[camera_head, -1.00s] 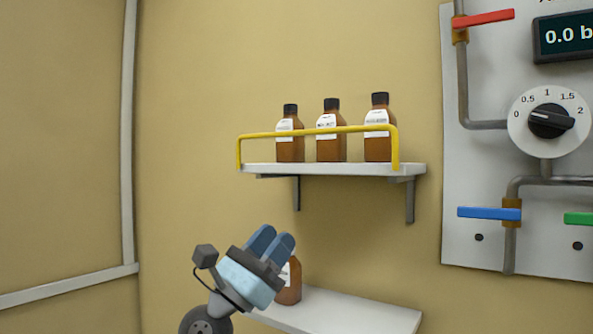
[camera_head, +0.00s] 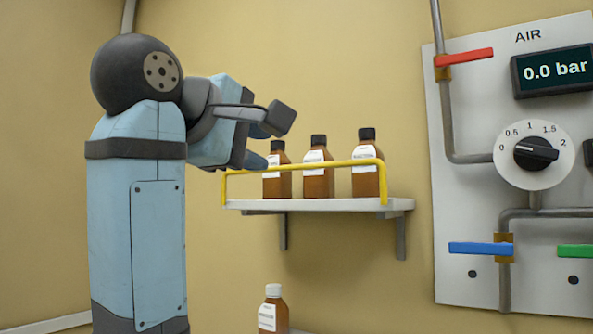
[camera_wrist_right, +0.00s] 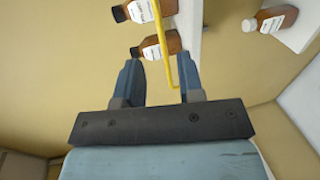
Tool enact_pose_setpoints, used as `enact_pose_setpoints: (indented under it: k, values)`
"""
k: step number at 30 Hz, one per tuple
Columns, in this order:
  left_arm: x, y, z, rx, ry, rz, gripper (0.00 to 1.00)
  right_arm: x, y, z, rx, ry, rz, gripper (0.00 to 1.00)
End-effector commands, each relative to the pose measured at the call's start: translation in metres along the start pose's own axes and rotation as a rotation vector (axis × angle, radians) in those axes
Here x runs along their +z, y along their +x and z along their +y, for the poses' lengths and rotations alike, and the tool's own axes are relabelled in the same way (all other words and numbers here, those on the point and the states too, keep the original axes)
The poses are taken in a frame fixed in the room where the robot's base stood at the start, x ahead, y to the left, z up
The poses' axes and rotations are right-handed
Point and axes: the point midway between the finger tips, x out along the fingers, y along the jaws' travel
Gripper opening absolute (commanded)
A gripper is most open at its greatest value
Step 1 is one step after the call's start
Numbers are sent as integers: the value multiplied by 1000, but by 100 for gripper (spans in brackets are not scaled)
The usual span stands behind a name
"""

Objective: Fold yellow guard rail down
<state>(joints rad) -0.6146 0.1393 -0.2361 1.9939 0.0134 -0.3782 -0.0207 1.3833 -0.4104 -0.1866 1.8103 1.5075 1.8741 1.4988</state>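The yellow guard rail (camera_head: 310,167) stands raised along the front of the upper shelf (camera_head: 320,205), across three brown bottles. It also shows in the right wrist view (camera_wrist_right: 168,45), where its near end reaches between my finger tips. My right gripper (camera_head: 264,146) is at the shelf's left end, beside the rail's left end. In the right wrist view my right gripper (camera_wrist_right: 158,78) is open, with one finger on each side of the rail. I cannot tell whether either finger touches it. My left gripper is not in view.
Brown bottles with black caps (camera_head: 318,175) stand close behind the rail. A white-capped bottle (camera_head: 272,310) stands lower down, also seen in the right wrist view (camera_wrist_right: 270,19). A panel with a dial (camera_head: 535,153) and coloured handles is on the right.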

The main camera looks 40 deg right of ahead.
Motion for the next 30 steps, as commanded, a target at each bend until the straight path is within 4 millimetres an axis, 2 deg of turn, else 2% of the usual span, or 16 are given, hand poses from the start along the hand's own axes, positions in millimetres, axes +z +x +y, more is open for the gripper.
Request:
enact_pose_setpoints:
  k: [9, 15, 21, 29, 30]
  values:
    - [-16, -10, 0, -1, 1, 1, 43, 0, 69, 2, -2, -2, -3, 35]
    - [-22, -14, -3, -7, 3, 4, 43, 0, 100, 1, 0, -2, -4, 35]
    - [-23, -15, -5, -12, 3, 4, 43, 0, 114, 0, 1, -2, -2, 35]
    - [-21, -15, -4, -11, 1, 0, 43, 0, 115, 0, 1, -2, -2, 35]
    - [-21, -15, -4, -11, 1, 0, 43, 0, 115, 0, 1, -2, -2, 31]
